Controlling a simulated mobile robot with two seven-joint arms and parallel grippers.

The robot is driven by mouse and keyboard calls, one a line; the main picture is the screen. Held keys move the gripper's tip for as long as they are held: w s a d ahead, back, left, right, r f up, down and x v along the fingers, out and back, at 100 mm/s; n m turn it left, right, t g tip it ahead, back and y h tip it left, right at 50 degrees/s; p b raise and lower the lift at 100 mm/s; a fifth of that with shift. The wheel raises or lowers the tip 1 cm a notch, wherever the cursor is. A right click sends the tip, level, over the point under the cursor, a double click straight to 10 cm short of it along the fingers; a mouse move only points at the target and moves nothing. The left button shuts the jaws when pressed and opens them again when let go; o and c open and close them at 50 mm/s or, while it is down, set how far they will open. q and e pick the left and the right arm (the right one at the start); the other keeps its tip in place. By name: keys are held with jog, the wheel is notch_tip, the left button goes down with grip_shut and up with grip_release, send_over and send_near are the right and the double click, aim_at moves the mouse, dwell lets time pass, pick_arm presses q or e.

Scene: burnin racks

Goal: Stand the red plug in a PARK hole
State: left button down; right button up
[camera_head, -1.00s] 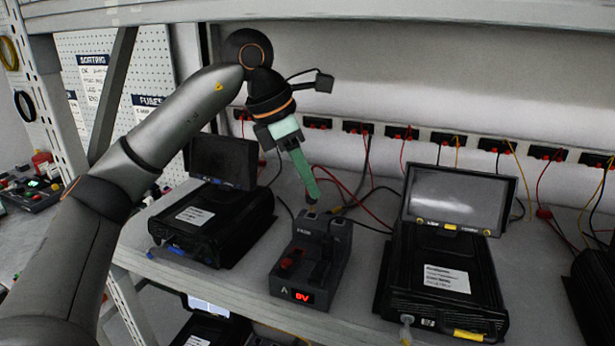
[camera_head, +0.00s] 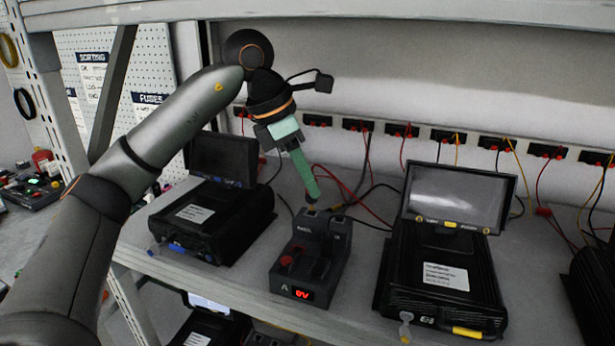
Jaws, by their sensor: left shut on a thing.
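The grey box (camera_head: 322,268) stands on the shelf with a lit red display and a raised rear block marked PARK (camera_head: 306,229). My left gripper (camera_head: 311,199) comes from above, its long green fingers pointing down at the left side of that block's top. It is shut on a small dark thing, mostly hidden by the fingers. I cannot tell its colour, or whether it touches the block. Red parts (camera_head: 287,257) show on the box's lower left, and I cannot tell if one is the red plug. The PARK hole under the fingertips is hidden. My right gripper is not in view.
Black units with tilted screens stand left (camera_head: 211,220) and right (camera_head: 441,275) of the box. Red and black cables (camera_head: 365,197) lie behind it, below a row of wall sockets (camera_head: 402,131). Some bare shelf shows beside the box.

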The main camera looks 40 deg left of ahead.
pick_arm(q)
jog(key=shift+f+b, duration=0.55)
jog(key=shift+f, duration=0.65)
dwell(1.1)
jog(key=shift+c, duration=1.3)
grip_release()
jog(key=shift+r+p, duration=1.5)
jog(key=shift+r, duration=1.25)
